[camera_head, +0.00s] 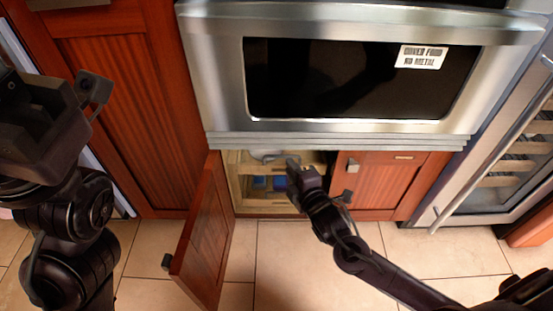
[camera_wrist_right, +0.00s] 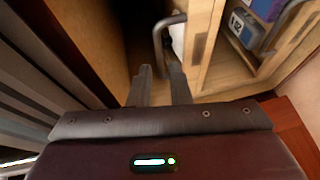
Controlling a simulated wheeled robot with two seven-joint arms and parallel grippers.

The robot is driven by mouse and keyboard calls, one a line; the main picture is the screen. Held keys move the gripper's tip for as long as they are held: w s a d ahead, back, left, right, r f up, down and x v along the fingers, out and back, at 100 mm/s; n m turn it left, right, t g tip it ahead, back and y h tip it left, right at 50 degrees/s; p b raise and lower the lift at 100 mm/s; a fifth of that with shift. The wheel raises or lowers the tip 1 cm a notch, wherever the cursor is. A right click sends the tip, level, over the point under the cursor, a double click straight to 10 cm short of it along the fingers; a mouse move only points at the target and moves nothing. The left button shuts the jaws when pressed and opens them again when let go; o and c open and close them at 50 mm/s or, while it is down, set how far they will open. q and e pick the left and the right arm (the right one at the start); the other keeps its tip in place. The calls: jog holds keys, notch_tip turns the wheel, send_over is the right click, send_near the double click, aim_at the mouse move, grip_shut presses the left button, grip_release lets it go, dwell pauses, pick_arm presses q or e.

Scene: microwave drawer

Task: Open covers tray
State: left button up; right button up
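The open lower cabinet (camera_head: 241,184) shows a pale wooden interior with tray-like parts; which one is the covers tray I cannot tell. My right gripper (camera_head: 298,172) reaches into its opening. In the right wrist view its two fingers (camera_wrist_right: 160,88) are parted, just beside a grey metal bar handle (camera_wrist_right: 159,38). Whether the handle lies between the fingertips is unclear. Pale wood panels (camera_wrist_right: 223,62) stand right of the handle.
The cabinet's left door (camera_head: 208,240) stands open toward me; its right door (camera_head: 377,183) is closed. A steel microwave (camera_head: 345,80) is above the opening. Blue items (camera_head: 268,182) sit inside the cabinet. A glass-fronted cooler (camera_head: 500,160) stands right. Tiled floor (camera_head: 290,265) lies in front.

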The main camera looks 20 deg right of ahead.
aim_at(283, 157)
jog(key=b+x, duration=0.3)
jog(key=x, duration=0.3)
jog(key=shift+w, duration=0.25)
grip_shut()
